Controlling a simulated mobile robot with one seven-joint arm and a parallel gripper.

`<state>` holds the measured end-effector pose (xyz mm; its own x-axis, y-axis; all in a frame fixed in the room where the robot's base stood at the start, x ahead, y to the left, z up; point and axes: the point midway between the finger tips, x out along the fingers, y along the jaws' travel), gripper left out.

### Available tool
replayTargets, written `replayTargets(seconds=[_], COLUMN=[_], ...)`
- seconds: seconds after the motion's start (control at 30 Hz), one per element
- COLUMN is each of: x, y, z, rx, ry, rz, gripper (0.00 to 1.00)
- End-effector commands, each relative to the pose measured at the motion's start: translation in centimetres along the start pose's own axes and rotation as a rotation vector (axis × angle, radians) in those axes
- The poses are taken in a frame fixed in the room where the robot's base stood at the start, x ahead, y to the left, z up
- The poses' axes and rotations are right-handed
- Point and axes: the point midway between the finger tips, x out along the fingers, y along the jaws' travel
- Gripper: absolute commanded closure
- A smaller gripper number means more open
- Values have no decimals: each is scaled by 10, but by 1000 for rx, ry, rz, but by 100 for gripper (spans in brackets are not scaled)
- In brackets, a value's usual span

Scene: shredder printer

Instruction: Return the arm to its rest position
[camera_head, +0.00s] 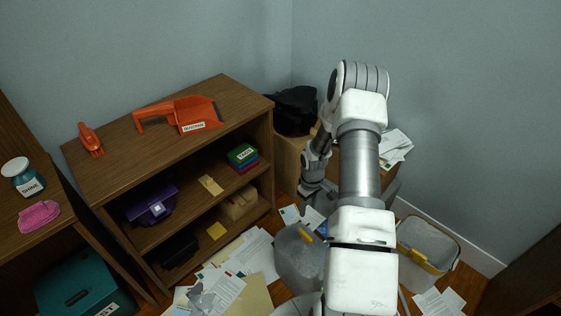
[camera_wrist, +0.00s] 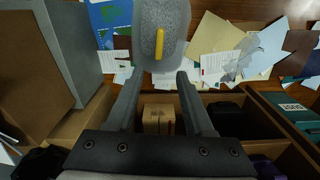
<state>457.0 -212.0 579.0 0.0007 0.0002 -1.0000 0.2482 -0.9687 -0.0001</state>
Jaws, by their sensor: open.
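My arm rises from the bottom of the head view, bends at the top and comes down on its far side. My gripper (camera_head: 312,190) hangs at its end, low beside the right end of the brown bookshelf (camera_head: 225,95); its fingers are hard to make out there. In the wrist view my gripper (camera_wrist: 158,82) is open, with two dark fingers spread apart and nothing held. A small brown box (camera_wrist: 158,119) on a shelf shows beyond the gap between them, and a grey bin (camera_wrist: 162,15) with a yellow part lies past the fingertips.
A black bag (camera_head: 296,110) sits behind my arm. Papers (camera_head: 225,284) cover the floor. A teal box (camera_head: 82,282) stands left.

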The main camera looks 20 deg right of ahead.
Motion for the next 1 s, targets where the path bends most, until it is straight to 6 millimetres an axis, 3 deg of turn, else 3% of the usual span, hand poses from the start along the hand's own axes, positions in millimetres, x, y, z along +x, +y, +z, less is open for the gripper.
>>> replayTargets(seconds=[0.17,0.27,0.37,0.63,1.0], x=[-3,-20,-54,-170,-307], y=[0,1,-1,-22,-81], z=[-1,-6,-15,-31,-17], rx=[0,2,5,39,101], ry=[1,6,17,59,153], rz=[3,16,42,119,184], gripper=[48,48,48,48,48])
